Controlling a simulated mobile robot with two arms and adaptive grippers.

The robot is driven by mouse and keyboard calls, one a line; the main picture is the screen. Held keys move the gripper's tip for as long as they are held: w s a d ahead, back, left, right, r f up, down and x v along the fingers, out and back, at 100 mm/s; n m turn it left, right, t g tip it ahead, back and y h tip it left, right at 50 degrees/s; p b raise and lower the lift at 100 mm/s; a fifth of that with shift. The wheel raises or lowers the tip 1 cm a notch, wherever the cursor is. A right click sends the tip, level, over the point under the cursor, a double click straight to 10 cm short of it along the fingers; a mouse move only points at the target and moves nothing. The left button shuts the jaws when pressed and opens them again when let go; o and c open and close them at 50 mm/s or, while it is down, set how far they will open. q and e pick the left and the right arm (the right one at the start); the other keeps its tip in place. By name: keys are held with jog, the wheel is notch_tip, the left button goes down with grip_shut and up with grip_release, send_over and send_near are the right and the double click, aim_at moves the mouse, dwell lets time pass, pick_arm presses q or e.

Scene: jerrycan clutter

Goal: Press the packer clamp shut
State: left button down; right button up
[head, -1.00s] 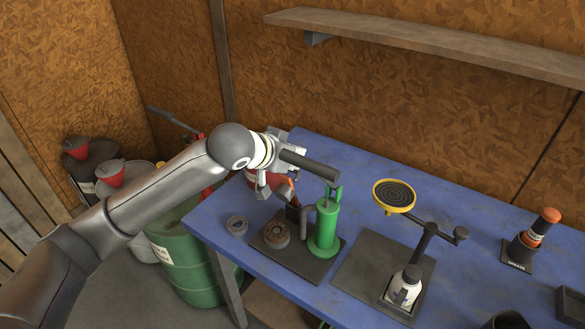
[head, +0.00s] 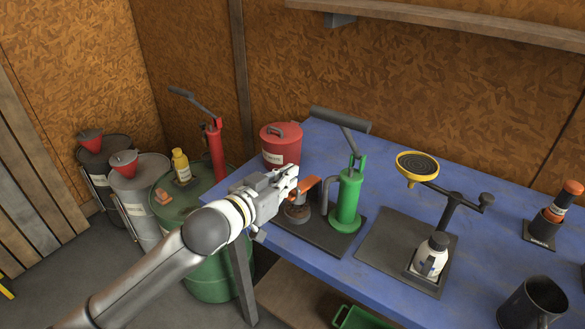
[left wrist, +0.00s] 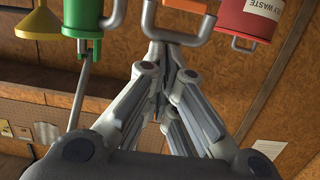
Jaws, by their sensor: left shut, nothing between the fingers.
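The packer is a green cylinder (head: 347,198) with a long dark pump lever (head: 340,121), standing on a dark plate (head: 283,235). Its clamp has an orange handle (head: 304,187) left of the cylinder, tilted up above a round grey-brown part (head: 296,213). In the left wrist view the orange handle (left wrist: 186,7) and green cylinder (left wrist: 84,18) show at the top. My left gripper (head: 292,176) is shut and empty, its tips close beside the orange handle. It also shows in the left wrist view (left wrist: 165,48). I cannot tell whether it touches. My right gripper is not in view.
A red oily waste can (head: 281,145) stands just behind my gripper. A yellow funnel stand (head: 417,165) with a white bottle (head: 429,256) is to the right. A green drum (head: 205,275) stands left of the blue bench (head: 375,262).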

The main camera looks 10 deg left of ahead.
pick_arm(q)
jog(key=shift+t, duration=0.3)
jog(key=shift+s+a+f+b, duration=0.15)
jog(key=shift+s+f+b, duration=0.15)
jog(key=shift+f, duration=0.45)
jog(key=shift+s+a+f+b, duration=0.15)
jog(key=shift+s+f, duration=0.25)
jog(key=shift+f, duration=0.35)
jog(key=shift+s+a+f+b, duration=0.1)
jog(key=shift+s+f+b, duration=0.2)
jog(key=shift+f, duration=0.45)
